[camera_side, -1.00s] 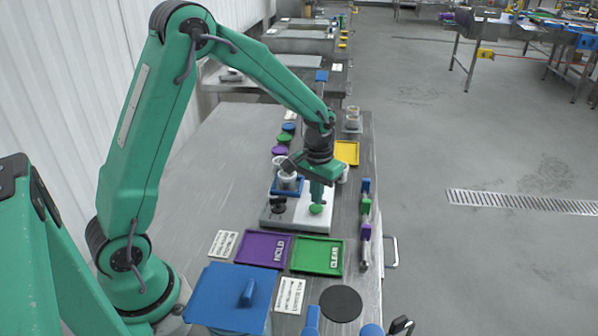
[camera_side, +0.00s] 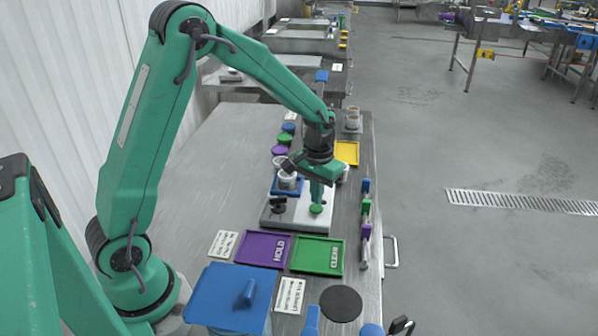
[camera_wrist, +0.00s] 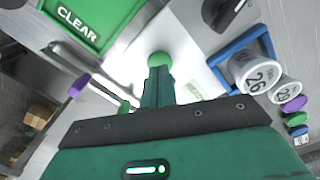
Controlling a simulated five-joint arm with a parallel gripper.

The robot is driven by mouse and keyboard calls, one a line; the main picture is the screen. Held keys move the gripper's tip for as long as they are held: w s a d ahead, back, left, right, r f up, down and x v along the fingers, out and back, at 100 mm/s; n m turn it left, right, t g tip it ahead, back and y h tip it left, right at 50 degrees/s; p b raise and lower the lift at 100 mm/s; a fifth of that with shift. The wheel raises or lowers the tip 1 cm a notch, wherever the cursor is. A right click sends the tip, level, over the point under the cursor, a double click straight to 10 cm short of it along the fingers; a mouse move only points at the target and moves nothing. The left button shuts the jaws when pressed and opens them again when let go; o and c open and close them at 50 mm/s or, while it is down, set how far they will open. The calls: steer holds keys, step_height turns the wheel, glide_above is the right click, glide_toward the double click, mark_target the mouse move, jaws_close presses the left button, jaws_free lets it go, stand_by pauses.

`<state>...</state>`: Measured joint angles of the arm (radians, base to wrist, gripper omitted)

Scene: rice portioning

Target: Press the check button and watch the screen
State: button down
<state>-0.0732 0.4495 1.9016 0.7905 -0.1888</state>
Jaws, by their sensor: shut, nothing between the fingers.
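The green round button (camera_side: 316,208) sits on a white plate (camera_side: 322,222) at the front right of the check station. It also shows in the wrist view (camera_wrist: 160,59). My gripper (camera_side: 316,200) is shut and empty, pointing down with its fingertips at the button. They look to be touching it, but how far it is pressed I cannot tell. A white cup (camera_side: 287,182) stands in the station's blue tray; in the wrist view the cup (camera_wrist: 251,72) reads 26. A small dark piece (camera_side: 278,205) stands left of the button. I cannot make out a screen reading.
A purple HOLD tray (camera_side: 250,254) and a green CLEAR tray (camera_side: 304,258) lie in front of the station. A yellow tray (camera_side: 347,147) is behind. Coloured lids (camera_side: 285,138) lie at the back left. A blue-lidded bin (camera_side: 224,292) stands at the front.

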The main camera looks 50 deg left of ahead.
mark_target(316, 207)
steer(key=shift+f, duration=1.1)
stand_by(0.6)
steer(key=shift+r, duration=3.05)
steer(key=shift+s+d+r, duration=0.1)
steer(key=shift+s+r, duration=0.15)
steer(key=shift+r, duration=0.3)
steer(key=s+d+r+m+t, duration=0.1)
steer(key=s+r+t, duration=0.1)
steer(key=s+r, duration=0.4)
steer(key=s+d+r+m+t, duration=0.2)
steer(key=s+r, duration=0.5)
steer(key=s, duration=0.7)
steer(key=shift+s+r+t, duration=0.25)
steer(key=shift+s+t, duration=0.05)
steer(key=shift+t, duration=0.5)
